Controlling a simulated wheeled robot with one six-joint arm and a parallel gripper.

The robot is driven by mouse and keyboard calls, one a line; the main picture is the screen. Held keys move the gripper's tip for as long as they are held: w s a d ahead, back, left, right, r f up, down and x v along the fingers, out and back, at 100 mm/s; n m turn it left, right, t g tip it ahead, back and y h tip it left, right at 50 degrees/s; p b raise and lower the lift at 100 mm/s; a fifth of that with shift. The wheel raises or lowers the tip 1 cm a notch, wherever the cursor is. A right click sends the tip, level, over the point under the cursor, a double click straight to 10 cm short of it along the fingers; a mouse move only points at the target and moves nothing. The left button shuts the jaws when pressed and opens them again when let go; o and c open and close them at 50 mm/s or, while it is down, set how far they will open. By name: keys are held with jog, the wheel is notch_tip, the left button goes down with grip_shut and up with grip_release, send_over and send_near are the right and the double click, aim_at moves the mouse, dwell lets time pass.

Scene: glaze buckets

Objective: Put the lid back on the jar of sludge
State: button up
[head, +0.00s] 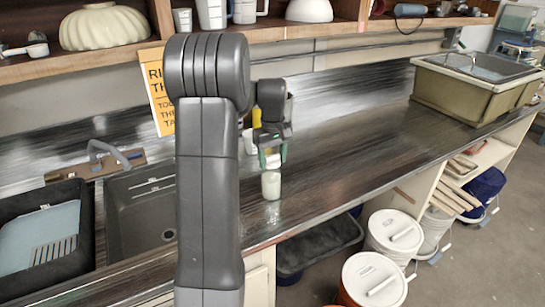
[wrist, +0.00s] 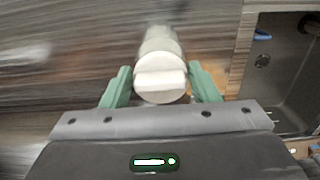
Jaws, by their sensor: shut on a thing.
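My gripper (head: 272,155) is shut on a white round lid (head: 273,162) with a raised bar across its top. In the wrist view the lid (wrist: 160,84) sits between the two green fingers. A small pale jar (head: 271,187) stands upright on the metal counter (head: 330,160), near its front edge. In the head view the lid is just above the jar, seemingly with a small gap. In the wrist view the jar (wrist: 160,42) shows beyond the lid, partly hidden by it, so its mouth cannot be seen.
A sink (head: 140,215) and a black tray (head: 75,240) are at the left. A yellow bottle (head: 256,117) and a white container (head: 247,141) stand behind my arm. An olive tub (head: 450,95) stands at the far right. Counter right of the jar is clear. Lidded buckets (head: 373,280) are below.

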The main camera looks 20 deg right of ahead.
jog(key=o, duration=1)
jog(key=shift+o, duration=0.5)
jog(key=o, duration=0.4)
jog(key=shift+c, duration=0.2)
jog(key=shift+r+p, duration=2.8)
jog(key=shift+r, duration=0.75)
jog(key=shift+c, duration=0.4)
